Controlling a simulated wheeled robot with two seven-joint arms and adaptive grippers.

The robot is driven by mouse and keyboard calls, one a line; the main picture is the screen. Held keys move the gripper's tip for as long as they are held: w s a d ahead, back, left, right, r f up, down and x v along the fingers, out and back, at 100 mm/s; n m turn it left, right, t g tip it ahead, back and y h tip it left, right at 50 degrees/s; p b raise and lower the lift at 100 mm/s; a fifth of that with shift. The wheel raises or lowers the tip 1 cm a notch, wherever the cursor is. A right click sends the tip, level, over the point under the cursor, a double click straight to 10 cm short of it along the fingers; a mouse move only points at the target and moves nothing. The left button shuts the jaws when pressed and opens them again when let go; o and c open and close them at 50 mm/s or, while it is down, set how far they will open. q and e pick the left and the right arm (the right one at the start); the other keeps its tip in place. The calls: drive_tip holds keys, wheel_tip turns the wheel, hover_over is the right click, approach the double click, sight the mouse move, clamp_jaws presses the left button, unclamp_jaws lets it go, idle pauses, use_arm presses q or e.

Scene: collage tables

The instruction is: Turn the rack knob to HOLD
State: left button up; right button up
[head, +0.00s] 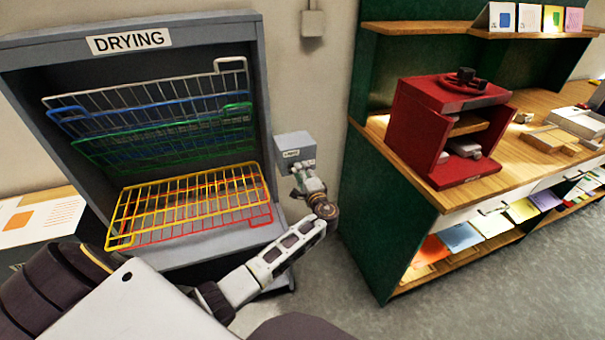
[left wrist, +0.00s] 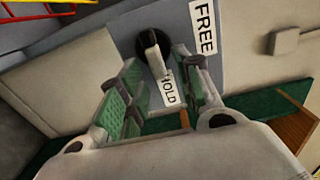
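The grey control box (head: 296,148) is mounted at the right side of the drying rack (head: 262,110). In the left wrist view the knob (left wrist: 152,48) has a round black base and a pale bar handle. The FREE label (left wrist: 204,27) is to its right and the HOLD label (left wrist: 169,88) just below the bar. The bar's lower end is beside HOLD; I cannot tell which setting it marks. My left gripper (head: 308,184) is at the box front, and in the wrist view its green-padded fingers (left wrist: 158,66) are open on either side of the bar, with gaps visible. My right gripper is out of view.
Wire shelves in white, blue, green, yellow (head: 150,198) and red fill the rack. A green-sided wooden workbench (head: 400,215) with a red press (head: 440,130) stands to the right. Grey floor is clear between rack and bench.

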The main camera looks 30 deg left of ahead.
use_arm(q)
drive_tip(key=shift+d, duration=0.1)
drive_tip(key=v, duration=1.2)
idle(0.5)
